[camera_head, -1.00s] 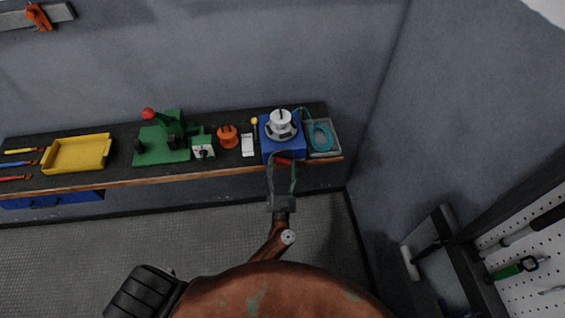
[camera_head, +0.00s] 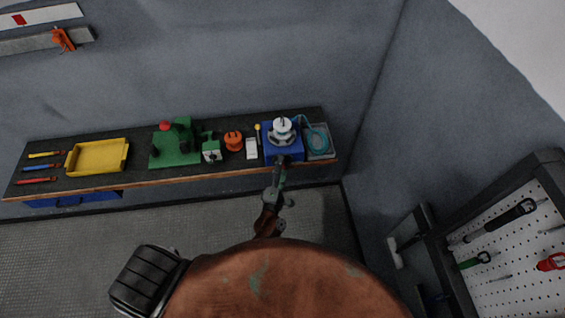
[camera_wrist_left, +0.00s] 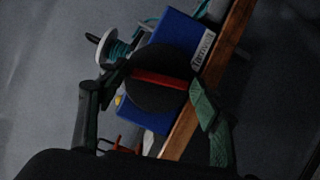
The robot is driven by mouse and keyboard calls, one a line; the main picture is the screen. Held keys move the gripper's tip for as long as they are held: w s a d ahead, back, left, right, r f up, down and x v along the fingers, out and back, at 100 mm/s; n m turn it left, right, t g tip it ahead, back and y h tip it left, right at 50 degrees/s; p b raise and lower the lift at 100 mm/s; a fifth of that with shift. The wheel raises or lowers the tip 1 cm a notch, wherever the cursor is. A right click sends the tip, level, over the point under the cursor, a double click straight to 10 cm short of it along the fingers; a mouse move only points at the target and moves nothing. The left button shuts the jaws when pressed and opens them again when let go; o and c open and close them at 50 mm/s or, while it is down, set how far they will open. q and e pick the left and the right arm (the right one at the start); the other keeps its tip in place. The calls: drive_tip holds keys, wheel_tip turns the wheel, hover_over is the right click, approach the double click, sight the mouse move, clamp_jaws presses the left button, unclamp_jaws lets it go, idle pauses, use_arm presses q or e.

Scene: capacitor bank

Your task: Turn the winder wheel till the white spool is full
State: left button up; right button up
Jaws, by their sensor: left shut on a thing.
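The blue winder (camera_head: 270,155) stands at the right end of the bench, with the white spool (camera_head: 283,125) upright on its top. In the left wrist view the spool (camera_wrist_left: 103,50) shows beyond the blue box (camera_wrist_left: 178,42); how much is wound on it is unclear. The winder wheel (camera_wrist_left: 150,98), a dark disc with a red bar across it, is on the winder's front. My left gripper (camera_head: 281,162) reaches up to that front and is shut on the wheel, one finger on each side. In the head view it hides the wheel. My right gripper is not in view.
A grey tray (camera_head: 330,153) with a teal coil (camera_head: 317,139) sits right of the winder. To its left are a white block (camera_head: 251,148), an orange spool (camera_head: 233,140), a green machine (camera_head: 170,156) and a yellow tray (camera_head: 98,156). A pegboard (camera_head: 525,235) is at right.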

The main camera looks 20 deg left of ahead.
use_arm(q)
drive_tip(key=shift+r+m+g+p, duration=0.1)
drive_tip(key=shift+m+g+p, duration=0.3)
drive_tip(key=shift+m+p, duration=0.95)
drive_tip(key=shift+d, duration=0.1)
drive_tip(key=shift+c, duration=1.2)
drive_tip(key=shift+n, duration=0.25)
drive_tip(key=o, duration=1.2)
drive_tip(key=shift+w, duration=0.1)
drive_tip(key=shift+c, duration=0.2)
drive_tip(key=s+d, duration=0.1)
drive_tip(key=s, duration=1.1)
drive_tip(key=shift+d, duration=0.35)
